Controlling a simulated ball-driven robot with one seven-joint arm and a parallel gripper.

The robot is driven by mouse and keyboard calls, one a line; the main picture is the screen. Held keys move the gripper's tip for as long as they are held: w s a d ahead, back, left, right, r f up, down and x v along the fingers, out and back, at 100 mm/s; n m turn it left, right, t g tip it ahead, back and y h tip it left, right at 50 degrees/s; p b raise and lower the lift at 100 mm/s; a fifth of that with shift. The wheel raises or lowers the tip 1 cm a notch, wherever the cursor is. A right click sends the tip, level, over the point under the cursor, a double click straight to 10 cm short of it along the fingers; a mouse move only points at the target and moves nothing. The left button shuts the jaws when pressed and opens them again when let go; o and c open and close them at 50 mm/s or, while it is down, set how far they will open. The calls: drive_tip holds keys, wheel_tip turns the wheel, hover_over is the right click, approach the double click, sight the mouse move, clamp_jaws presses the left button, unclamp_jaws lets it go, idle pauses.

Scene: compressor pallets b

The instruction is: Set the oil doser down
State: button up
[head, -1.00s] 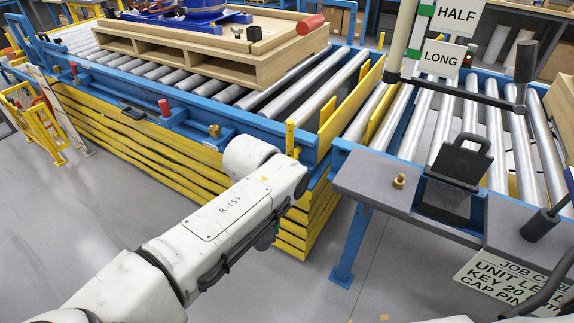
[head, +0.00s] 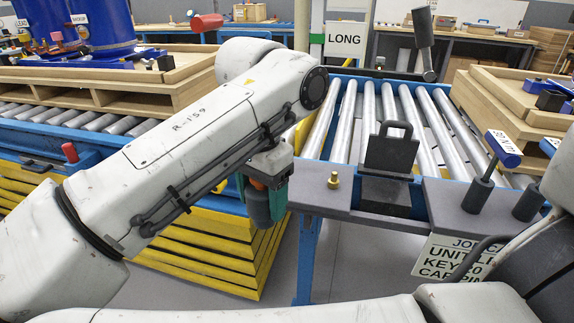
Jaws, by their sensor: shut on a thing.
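My gripper (head: 268,172) hangs below the end of my arm, in the middle of the head view, left of the grey shelf. It is shut on a dark green and teal thing with a bit of orange, which I take to be the oil doser (head: 261,205). The doser hangs roughly upright, in front of the yellow slatted base and apart from the shelf. My arm and gripper hide its upper part, and the fingertips are hard to make out.
The grey shelf (head: 318,196) carries a brass fitting (head: 333,181) and a black handled block (head: 391,153). Dark-handled tools (head: 478,194) stand at its right. Bare shelf lies around the fitting. Silver rollers (head: 345,125) run behind; a wooden pallet (head: 180,85) is at left.

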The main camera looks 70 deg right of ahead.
drive_tip(key=shift+w+d+r+p, duration=0.1)
drive_tip(key=shift+d+r+p, duration=0.4)
drive_tip(key=shift+p, duration=0.35)
drive_tip(key=d+p, duration=0.2)
drive_tip(key=d, duration=0.2)
drive_tip(key=w+d+p, duration=0.1)
drive_tip(key=d+p, duration=0.1)
drive_tip(key=d, duration=0.3)
drive_tip(key=w+d+f+p, duration=0.1)
drive_tip(key=d+p, duration=0.1)
drive_tip(key=d, duration=0.3)
wheel_tip(320, 180, down, 3)
drive_tip(key=shift+f+p, duration=0.1)
drive_tip(key=shift+p, duration=0.4)
drive_tip(key=shift+f, duration=0.15)
drive_tip(key=shift+f+b, duration=0.2)
drive_tip(key=shift+b, duration=0.1)
drive_tip(key=o, duration=1.3)
drive_tip(key=shift+r, duration=0.15)
